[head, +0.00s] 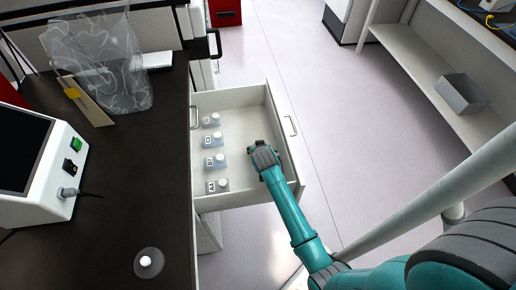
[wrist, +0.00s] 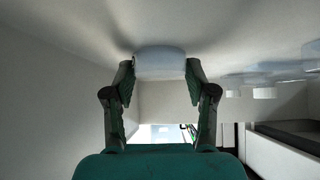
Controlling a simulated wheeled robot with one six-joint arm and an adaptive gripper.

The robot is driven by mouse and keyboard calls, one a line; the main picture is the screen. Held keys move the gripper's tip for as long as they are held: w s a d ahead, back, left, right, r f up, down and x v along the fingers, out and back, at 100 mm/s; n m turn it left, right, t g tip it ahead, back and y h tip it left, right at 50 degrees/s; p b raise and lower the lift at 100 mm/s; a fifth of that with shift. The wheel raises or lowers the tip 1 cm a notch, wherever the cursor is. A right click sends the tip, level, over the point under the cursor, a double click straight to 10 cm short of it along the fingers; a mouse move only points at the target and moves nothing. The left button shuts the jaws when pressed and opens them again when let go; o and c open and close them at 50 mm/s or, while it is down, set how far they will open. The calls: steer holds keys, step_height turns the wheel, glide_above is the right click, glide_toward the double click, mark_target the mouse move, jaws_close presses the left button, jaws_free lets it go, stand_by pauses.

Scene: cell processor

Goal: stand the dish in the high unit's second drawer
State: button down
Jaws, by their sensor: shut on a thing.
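The drawer (head: 283,118) is pulled open beside the dark bench, with its pale floor showing. My gripper (head: 256,150) reaches down into the right part of this drawer. In the wrist view my gripper (wrist: 160,70) is shut on a pale, bluish-white, rounded piece, the dish (wrist: 160,60), gripped at both sides. It is right by a pale drawer surface; I cannot tell whether it touches it. In the head view my gripper hides the dish.
Several small labelled bottles with white caps (head: 220,159) stand in a row along the drawer's left side. A clear disc with a white knob (head: 147,262) lies on the bench (head: 130,200). A screen device (head: 45,170) and a clear bag (head: 95,60) are further left.

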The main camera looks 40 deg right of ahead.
steer(key=shift+c, duration=1.8)
jaws_free()
steer(key=v, duration=0.7)
steer(key=shift+s+r, duration=0.1)
steer(key=shift+r, duration=0.15)
steer(key=shift+a, duration=0.1)
